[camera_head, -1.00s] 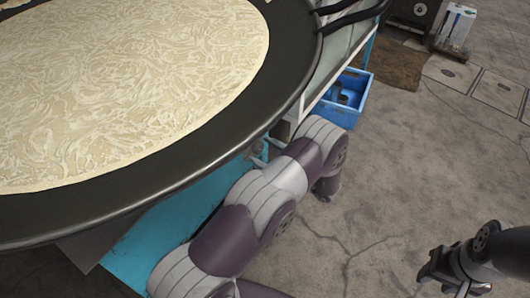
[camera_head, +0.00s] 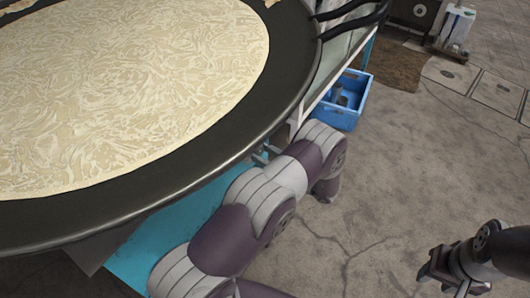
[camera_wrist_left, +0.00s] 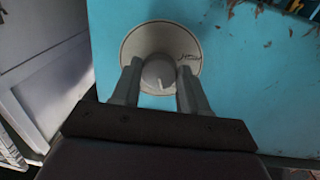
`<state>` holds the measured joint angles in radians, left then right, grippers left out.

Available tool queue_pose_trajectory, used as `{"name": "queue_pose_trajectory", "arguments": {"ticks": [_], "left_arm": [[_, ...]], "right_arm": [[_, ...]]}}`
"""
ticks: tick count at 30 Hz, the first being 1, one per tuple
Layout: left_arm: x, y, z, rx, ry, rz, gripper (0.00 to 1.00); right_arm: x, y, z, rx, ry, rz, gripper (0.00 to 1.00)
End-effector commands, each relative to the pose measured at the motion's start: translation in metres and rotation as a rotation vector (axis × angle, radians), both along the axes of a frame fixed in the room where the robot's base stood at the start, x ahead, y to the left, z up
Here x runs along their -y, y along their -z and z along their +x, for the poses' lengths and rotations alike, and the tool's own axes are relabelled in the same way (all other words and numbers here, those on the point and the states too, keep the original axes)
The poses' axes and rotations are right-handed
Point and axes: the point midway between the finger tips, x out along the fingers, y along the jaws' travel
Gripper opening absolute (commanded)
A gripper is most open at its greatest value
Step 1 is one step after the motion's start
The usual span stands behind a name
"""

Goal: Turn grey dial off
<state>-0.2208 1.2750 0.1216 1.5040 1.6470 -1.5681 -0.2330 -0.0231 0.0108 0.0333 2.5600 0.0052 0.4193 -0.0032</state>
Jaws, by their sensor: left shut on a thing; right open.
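The grey dial (camera_wrist_left: 157,74) has a round pale plate with a small knob and a curved marking, on a turquoise panel (camera_wrist_left: 245,80). The panel also shows in the head view (camera_head: 165,240), below the pan; the dial is hidden there. My left gripper (camera_wrist_left: 158,68) is shut on the dial's knob, one finger on each side. The knob has a light pointer line at its lower part. In the head view my left arm reaches under the pan rim, and its fingers are mostly hidden. My right gripper (camera_head: 428,274) is open and empty at the lower right, over the floor.
A large round dark-rimmed pan (camera_head: 150,180) with a cream layer of milk (camera_head: 120,90) overhangs the panel. A blue crate (camera_head: 346,101) stands on the floor behind my left arm. Concrete floor at right is largely clear.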

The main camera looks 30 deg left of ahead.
Motion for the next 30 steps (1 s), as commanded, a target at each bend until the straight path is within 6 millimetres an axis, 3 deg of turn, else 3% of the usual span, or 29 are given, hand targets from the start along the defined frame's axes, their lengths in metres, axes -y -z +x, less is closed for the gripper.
{"name": "queue_pose_trajectory", "arguments": {"ticks": [15,30], "left_arm": [[0.0,-0.001,0.0,-0.338,0.001,0.026,0.13],[0.0,-0.001,0.0,-0.417,0.001,0.033,0.13]], "right_arm": [[0.0,-0.013,0.0,0.0,0.0,0.0,0.43],[0.0,-0.014,0.0,0.0,0.0,0.0,0.43]]}}
